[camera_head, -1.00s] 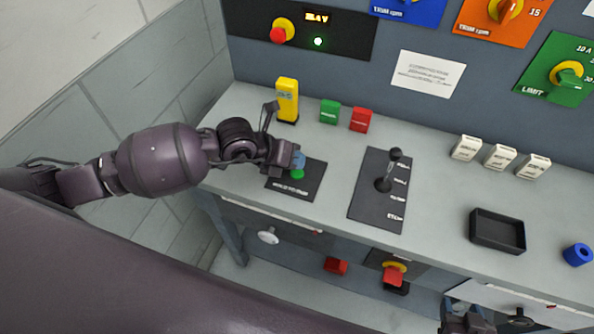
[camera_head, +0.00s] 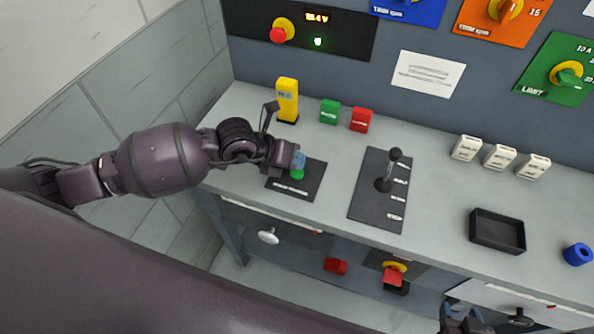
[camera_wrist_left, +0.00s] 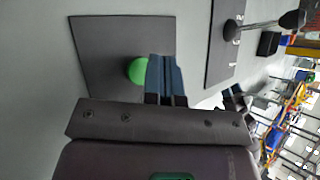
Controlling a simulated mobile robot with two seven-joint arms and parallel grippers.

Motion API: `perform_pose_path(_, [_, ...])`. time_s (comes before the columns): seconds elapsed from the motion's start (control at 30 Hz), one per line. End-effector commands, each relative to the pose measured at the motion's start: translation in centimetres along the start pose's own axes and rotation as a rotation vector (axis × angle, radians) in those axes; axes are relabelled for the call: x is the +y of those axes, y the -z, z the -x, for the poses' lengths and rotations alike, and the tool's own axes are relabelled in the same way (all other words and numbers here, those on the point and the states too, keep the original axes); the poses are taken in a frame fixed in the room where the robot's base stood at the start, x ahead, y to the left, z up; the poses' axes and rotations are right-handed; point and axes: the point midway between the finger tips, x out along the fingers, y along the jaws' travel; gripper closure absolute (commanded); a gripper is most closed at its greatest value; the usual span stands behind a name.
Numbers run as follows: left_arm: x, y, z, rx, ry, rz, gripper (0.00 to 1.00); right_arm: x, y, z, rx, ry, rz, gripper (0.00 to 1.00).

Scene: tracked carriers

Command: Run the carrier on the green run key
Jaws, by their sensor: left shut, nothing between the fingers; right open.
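The green run key (camera_head: 297,174) is a round button on a dark plate (camera_head: 311,185) on the bench, and it also shows in the left wrist view (camera_wrist_left: 137,71). My left gripper (camera_head: 298,160) is shut and empty, its blue-grey fingertips (camera_wrist_left: 168,80) right at the key and partly covering it. I cannot tell whether they touch it or press it. My right gripper (camera_head: 464,325) is open at the bottom edge of the head view, partly cut off, away from the key. No carrier is clearly recognisable.
A lever (camera_head: 389,170) stands on a dark plate to the right. A yellow block (camera_head: 287,100), a green block (camera_head: 329,112) and a red block (camera_head: 361,119) stand behind. An empty black tray (camera_head: 497,232) is further right. A red stop knob (camera_head: 394,274) sits below the bench edge.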

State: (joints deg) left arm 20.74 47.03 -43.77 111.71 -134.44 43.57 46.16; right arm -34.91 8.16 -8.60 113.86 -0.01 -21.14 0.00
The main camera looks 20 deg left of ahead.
Motion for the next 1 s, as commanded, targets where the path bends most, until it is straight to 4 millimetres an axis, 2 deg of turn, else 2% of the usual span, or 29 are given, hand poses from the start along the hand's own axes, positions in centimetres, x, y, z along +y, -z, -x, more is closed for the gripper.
perform_pose_path(0.5, [0.5, 0.5, -0.6, 0.000, 0.000, 0.001, 1.00, -0.1, 1.1, -0.5, 0.022, 0.003, 0.003, 0.47])
perform_pose_path(1.0, [0.5, 0.5, -0.7, 0.000, 0.000, 0.001, 1.00, 0.0, 0.0, 0.0, 0.003, 0.000, 0.000, 0.47])
